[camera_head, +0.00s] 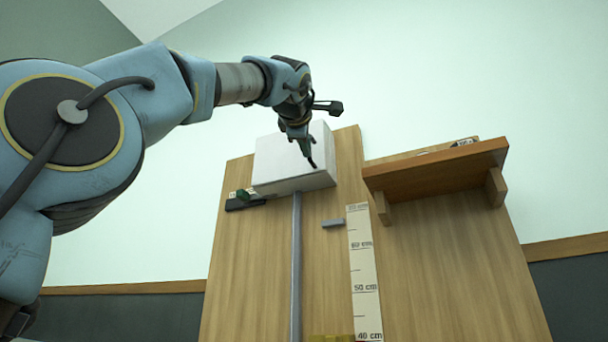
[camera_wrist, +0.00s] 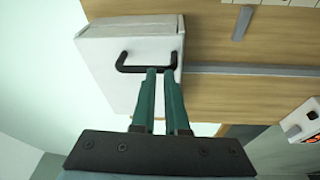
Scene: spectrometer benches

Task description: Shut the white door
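A white box-shaped cabinet (camera_head: 285,160) is mounted at the upper left of the wooden board. In the wrist view its plain white door (camera_wrist: 110,85) carries a black bar handle (camera_wrist: 135,69). I see no clear gap between door and cabinet from here. My gripper (camera_head: 312,164) hangs in front of the cabinet, fingers pointing down. In the wrist view its two green fingers (camera_wrist: 161,72) have a narrow gap between them, and their tips overlap the handle's right end. I cannot tell whether they touch it.
The wooden board (camera_head: 450,280) bears a brown shelf (camera_head: 437,169) at right, a centimetre scale (camera_head: 365,285) and a grey vertical rail (camera_head: 296,265). A small dark item (camera_head: 243,203) sits left below the cabinet. A white device (camera_wrist: 302,122) shows at the wrist view's right edge.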

